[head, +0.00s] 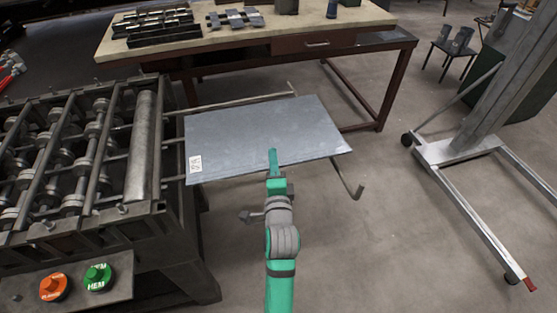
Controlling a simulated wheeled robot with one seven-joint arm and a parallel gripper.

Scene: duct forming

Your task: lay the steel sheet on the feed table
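The steel sheet (255,130) is a flat grey plate with a small white label at its left corner. It lies level over the feed table (224,104), whose thin bars stick out from the left machine, show past the sheet's far edge and end in a hook at the right. I cannot tell whether the sheet touches all the bars. My gripper (273,158) is at the sheet's near edge, with one green finger over its top face. The other finger is hidden, apparently under the sheet, and the gripper looks shut on that edge.
The roll-forming machine (144,150) stands left of the sheet, with orange (53,288) and green (97,277) buttons in front. A workbench (250,42) with tooling is behind. A wheeled lift stand (460,150) is at the right. The floor between is clear.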

